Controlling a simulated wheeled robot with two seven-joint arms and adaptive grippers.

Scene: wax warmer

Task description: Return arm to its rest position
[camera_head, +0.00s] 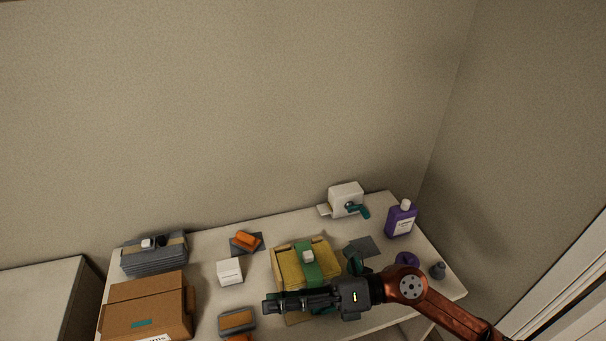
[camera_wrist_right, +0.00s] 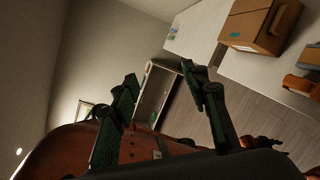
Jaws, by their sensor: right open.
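My right arm (camera_head: 445,305) comes in from the lower right of the head view. Its gripper (camera_head: 272,303) points left above the front part of the table (camera_head: 205,262), in front of a yellow box with a green band (camera_head: 288,262). In the right wrist view the two dark green fingers of the right gripper (camera_wrist_right: 165,103) stand well apart, with nothing between them.
A cardboard box (camera_head: 150,300) stands at the front left. Grey stacked trays (camera_head: 150,263), a white cube (camera_head: 229,272), an orange block (camera_head: 247,240), a white warmer (camera_head: 346,197) and a purple bottle (camera_head: 400,220) stand around. A wall rises behind the table.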

